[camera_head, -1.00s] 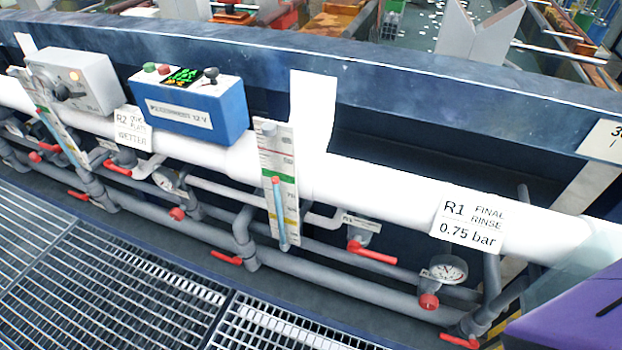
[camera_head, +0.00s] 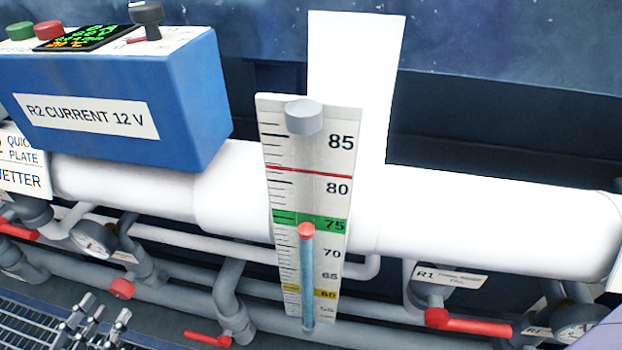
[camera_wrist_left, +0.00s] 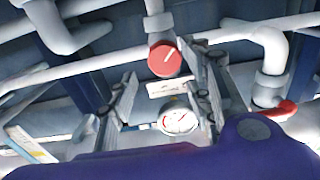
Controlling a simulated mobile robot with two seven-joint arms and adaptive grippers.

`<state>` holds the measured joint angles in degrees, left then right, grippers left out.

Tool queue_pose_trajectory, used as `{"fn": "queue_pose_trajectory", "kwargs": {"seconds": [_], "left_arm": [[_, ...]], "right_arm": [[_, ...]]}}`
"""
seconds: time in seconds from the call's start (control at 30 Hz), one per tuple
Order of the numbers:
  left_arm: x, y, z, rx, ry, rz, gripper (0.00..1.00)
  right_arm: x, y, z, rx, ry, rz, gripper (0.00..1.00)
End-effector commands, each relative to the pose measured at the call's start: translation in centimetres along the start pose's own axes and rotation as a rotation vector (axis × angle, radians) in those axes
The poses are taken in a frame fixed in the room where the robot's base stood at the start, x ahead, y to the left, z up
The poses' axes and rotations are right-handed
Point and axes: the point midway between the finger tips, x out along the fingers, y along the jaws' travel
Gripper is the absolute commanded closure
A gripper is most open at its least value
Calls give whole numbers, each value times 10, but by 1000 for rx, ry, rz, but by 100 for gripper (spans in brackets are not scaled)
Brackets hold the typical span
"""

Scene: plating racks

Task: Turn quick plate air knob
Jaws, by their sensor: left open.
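A round red knob (camera_head: 121,288) sits on the grey pipework below a white-faced gauge (camera_head: 92,240), at the lower left of the head view. The white label (camera_head: 22,170) above reads "QUICK PLATE" and "WETTER", partly cut off. In the left wrist view the red knob (camera_wrist_left: 165,60) shows face-on with a white mark line, and the gauge (camera_wrist_left: 178,121) is nearer the gripper's base. My left gripper (camera_head: 104,309) is open and empty, just below and left of the knob in the head view. Its fingers (camera_wrist_left: 164,66) flank the knob in the wrist view; contact cannot be told.
A blue box (camera_head: 120,105) marked "R2 CURRENT 12 V" sits above the white pipe (camera_head: 470,215). A scale board (camera_head: 285,165) hangs in front of the pipe. Red lever handles (camera_head: 208,338) stick out from the lower pipes. A metal grating (camera_head: 25,325) lies at lower left.

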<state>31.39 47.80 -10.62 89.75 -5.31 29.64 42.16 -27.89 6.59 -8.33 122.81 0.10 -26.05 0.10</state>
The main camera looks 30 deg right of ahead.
Motion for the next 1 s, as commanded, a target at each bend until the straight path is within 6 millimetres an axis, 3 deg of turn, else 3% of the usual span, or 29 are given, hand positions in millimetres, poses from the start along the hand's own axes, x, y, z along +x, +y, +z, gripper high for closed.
{"fn": "queue_pose_trajectory", "kwargs": {"seconds": [0.2,0.4,0.73,1.0], "left_arm": [[37,0,3,1,1,0,54],[60,0,3,3,-2,-2,54],[65,0,1,2,-2,-2,54],[65,0,2,2,-2,-1,87]], "right_arm": [[12,0,1,-11,-2,-5,60],[16,1,6,-17,-11,-6,60],[12,2,15,-16,-28,-3,60],[10,2,18,-15,-35,-2,60]]}}
